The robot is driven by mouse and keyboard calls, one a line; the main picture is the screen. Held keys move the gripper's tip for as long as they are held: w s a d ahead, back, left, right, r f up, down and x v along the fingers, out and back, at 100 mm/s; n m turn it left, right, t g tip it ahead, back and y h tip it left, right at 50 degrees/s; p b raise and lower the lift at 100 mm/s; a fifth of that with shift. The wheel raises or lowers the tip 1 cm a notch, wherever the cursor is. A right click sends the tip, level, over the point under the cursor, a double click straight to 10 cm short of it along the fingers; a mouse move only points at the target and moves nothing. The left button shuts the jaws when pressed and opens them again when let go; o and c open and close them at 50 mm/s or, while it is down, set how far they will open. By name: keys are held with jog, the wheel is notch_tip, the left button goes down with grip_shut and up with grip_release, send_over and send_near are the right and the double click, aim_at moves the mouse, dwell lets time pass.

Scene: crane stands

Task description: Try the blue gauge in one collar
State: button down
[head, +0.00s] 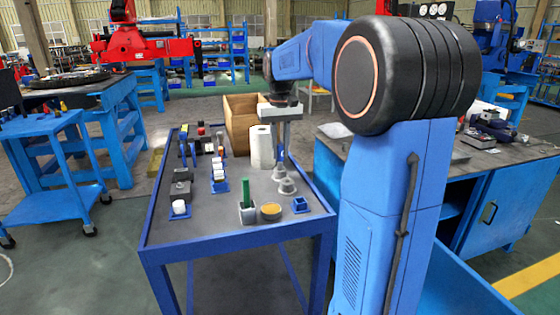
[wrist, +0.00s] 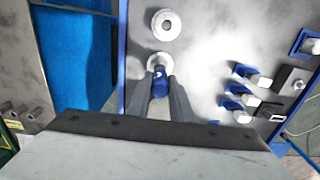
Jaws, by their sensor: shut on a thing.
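My gripper (wrist: 160,82) is shut on the blue gauge (wrist: 159,88), which shows between its two fingers in the wrist view. A pale round collar (wrist: 158,60) lies just past the gauge's end and is partly covered by it and the fingers. I cannot tell whether the gauge is inside it or only above it. A second collar (wrist: 166,25), with a dark centre hole, stands uncovered beyond. In the head view my gripper (head: 281,158) points down over the collars, with one collar (head: 287,187) in front; the gauge is hard to make out there.
The collars stand on a blue-framed grey table (head: 222,226). A white roll (head: 261,150), a green piece in a grey block (head: 246,195), a yellow-topped round piece (head: 271,211) and a small blue tray (head: 300,205) are near. Several small parts stand left. A wooden box (head: 241,128) stands behind.

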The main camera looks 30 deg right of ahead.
jog(key=shift+r, duration=2.55)
